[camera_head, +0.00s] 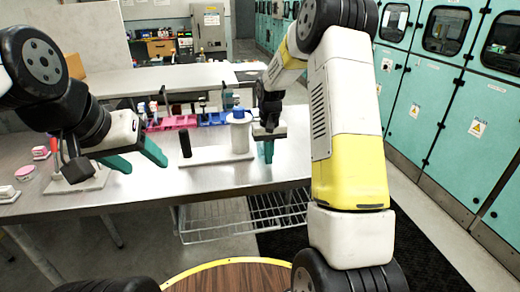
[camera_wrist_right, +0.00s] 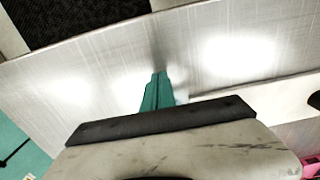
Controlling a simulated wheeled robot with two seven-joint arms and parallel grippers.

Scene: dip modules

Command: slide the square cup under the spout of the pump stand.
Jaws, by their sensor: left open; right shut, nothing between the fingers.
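The pump stand is a white cylinder (camera_head: 239,132) at the back end of a flat white base (camera_head: 205,156) on the steel table. A dark upright post or container (camera_head: 185,142) stands at the left of this base. I cannot surely make out the square cup. My right gripper (camera_head: 267,152) is shut and empty, pointing down just right of the white cylinder. Its teal fingers (camera_wrist_right: 157,92) are together over the table in the right wrist view, with a pale patch beside their tips. My left gripper (camera_head: 138,158) is open and empty, left of the dark post.
Pink (camera_head: 172,123) and blue (camera_head: 213,118) trays with small items lie behind the stand. A pink round tub (camera_head: 24,173) and small red-and-white pieces lie at the far left. The table front (camera_head: 180,178) is bare. A wire shelf (camera_head: 245,220) hangs below it.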

